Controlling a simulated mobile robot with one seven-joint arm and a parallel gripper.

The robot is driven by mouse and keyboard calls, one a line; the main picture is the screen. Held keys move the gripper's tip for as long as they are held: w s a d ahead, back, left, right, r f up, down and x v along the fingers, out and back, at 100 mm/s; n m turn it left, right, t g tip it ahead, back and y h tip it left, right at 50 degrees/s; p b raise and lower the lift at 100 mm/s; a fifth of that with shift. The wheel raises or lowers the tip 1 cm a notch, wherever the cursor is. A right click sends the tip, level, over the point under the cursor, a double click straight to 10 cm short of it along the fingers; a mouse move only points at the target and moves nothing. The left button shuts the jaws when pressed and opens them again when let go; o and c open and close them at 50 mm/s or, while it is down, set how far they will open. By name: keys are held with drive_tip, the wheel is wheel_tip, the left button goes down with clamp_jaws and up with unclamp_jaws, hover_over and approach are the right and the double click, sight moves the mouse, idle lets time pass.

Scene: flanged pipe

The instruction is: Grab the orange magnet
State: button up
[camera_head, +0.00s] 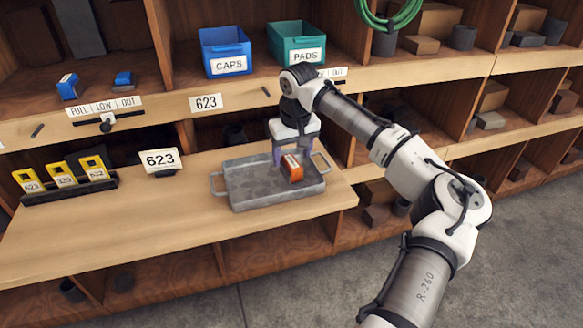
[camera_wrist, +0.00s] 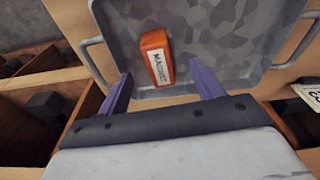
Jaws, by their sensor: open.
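The orange magnet (camera_head: 291,168) is a small block with a white label, lying in the grey metal tray (camera_head: 250,201) toward its right side. In the wrist view the orange magnet (camera_wrist: 157,57) lies ahead of the fingers, nearer the left one. My gripper (camera_head: 291,153) is above the tray, just behind the magnet in the head view. The magnet's far side is partly hidden in the head view.
The tray has raised walls and side handles on a wooden bench (camera_head: 130,229). A 623 sign (camera_head: 160,161) and a rack of yellow tags (camera_head: 64,178) stand to the left. A blue CAPS bin (camera_head: 225,52) and a teal PADS bin (camera_head: 296,43) sit on the shelf above.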

sight(292, 161)
drive_tip(key=shift+w+a+f+p, duration=0.15)
drive_tip(key=shift+f+p, duration=0.15)
drive_tip(key=shift+f, duration=1.6)
drive_tip(key=shift+r, duration=0.1)
drive_tip(key=c, duration=1.3)
